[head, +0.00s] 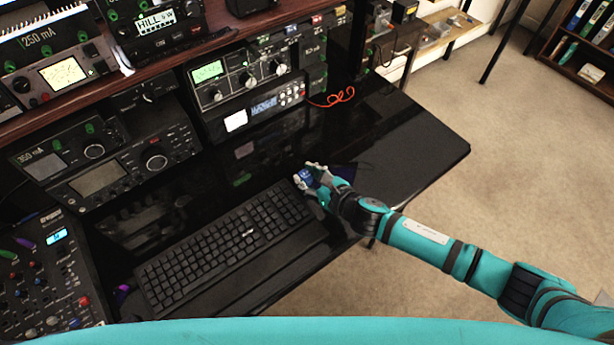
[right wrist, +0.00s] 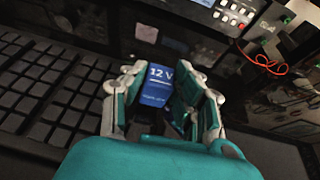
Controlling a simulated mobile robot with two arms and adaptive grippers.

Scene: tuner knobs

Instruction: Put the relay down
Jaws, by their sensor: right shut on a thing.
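The relay is a small blue block (right wrist: 158,84) marked "12 V" in the right wrist view. It sits between the two fingers of my right gripper (right wrist: 165,95), which is shut on it. In the head view the relay (head: 305,177) shows as a blue patch at the fingertips of my right gripper (head: 312,176). The gripper is at the right end of the keyboard, over the glossy black desk (head: 405,135). I cannot tell whether the relay touches the desk. My left gripper is not in view.
A black keyboard (head: 235,238) lies just left of the right gripper. Radio units (head: 240,85) with knobs stand at the back, with a red coiled wire (head: 335,98) beside them. The desk's right part is clear.

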